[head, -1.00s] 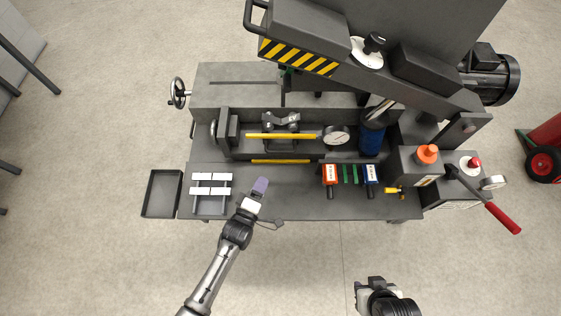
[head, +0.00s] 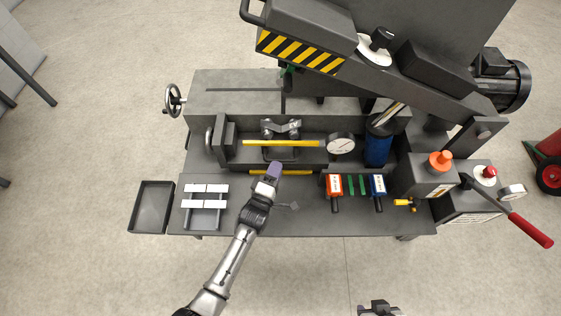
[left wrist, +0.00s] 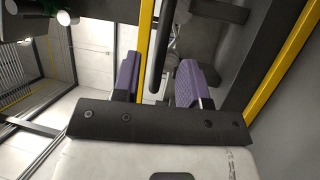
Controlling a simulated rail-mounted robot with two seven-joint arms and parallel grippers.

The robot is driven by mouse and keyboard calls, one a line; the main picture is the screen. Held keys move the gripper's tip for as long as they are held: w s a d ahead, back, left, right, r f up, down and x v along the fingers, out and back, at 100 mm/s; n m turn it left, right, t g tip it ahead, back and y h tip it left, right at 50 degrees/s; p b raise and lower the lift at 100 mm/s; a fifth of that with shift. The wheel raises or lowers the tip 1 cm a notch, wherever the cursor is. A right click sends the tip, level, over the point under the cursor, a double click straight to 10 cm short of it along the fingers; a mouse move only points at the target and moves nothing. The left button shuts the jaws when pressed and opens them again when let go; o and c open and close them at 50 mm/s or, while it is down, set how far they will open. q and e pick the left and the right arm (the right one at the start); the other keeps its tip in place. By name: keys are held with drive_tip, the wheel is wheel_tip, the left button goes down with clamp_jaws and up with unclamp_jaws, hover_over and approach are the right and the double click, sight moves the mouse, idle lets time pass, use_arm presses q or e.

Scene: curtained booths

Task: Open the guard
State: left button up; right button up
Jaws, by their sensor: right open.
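The guard (head: 310,143) is on the front of the machine in the head view, with a yellow strip along its upper edge and another lower down. A thin dark handle (head: 265,154) shows at its middle. My left gripper (head: 275,167) is at the guard's lower edge, just below the handle. In the left wrist view its purple fingers (left wrist: 158,82) are apart, and the dark handle bar (left wrist: 158,45) runs between or just beyond them; contact cannot be told. Yellow guard edges (left wrist: 145,45) show there too. My right gripper (head: 379,306) is open and empty at the bottom edge.
The bench carries a rack of white strips (head: 205,188), an orange block (head: 334,184) and a blue block (head: 377,184). A dark tray (head: 151,207) is at left. A red-handled lever (head: 530,230) is at right. The floor in front is clear.

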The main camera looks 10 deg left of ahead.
sight(281, 159)
use_arm(q)
drive_tip(key=shift+b+x, duration=0.6)
drive_tip(key=shift+x, duration=1.35)
clamp_jaws()
